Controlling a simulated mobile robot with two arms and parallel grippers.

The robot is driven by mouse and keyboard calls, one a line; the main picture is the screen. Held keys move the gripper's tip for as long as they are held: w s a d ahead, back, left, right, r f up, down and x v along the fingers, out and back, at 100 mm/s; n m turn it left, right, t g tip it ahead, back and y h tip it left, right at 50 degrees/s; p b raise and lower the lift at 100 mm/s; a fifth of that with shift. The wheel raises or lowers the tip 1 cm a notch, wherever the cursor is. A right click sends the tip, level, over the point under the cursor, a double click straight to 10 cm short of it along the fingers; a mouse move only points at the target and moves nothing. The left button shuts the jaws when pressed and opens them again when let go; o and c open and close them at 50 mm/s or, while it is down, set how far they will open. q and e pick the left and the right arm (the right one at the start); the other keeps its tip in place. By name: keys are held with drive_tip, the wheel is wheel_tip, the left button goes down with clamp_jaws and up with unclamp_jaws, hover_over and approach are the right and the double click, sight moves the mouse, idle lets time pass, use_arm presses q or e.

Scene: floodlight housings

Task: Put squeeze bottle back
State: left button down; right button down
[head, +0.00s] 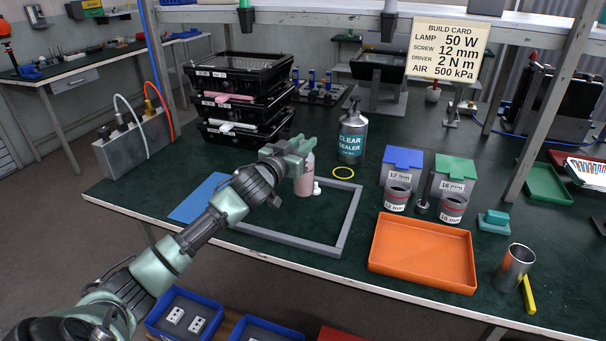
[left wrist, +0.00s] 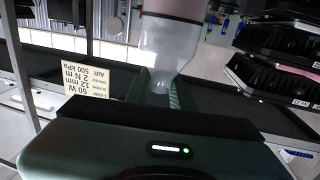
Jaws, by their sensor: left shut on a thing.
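A pink squeeze bottle (head: 304,180) stands upright at the grey frame's upper part in the head view. My left gripper (head: 294,152) is shut on the bottle's upper end. In the left wrist view, which is upside down, the bottle (left wrist: 170,45) shows a clear, tapering shoulder and a pink body. Its narrow end is between the fingers of my left gripper (left wrist: 160,90). I cannot tell whether the bottle's base touches the table. My right gripper is out of view.
A small white object (head: 317,188) is just right of the bottle. A grey rectangular frame (head: 345,228) lies around this area. Stacked black housings (head: 240,95) stand at left, an orange tray (head: 422,253) at right.

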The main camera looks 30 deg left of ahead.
use_arm(q)
wheel_tip(320, 180, down, 8)
drive_tip(key=shift+f+b, duration=0.25)
drive_tip(key=shift+b, duration=0.1)
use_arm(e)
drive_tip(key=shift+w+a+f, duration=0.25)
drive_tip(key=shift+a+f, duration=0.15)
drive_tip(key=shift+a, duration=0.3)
use_arm(q)
drive_tip(key=shift+f, duration=0.1)
drive_tip(key=c, duration=1.2)
unclamp_jaws()
drive_tip(key=shift+f, duration=0.1)
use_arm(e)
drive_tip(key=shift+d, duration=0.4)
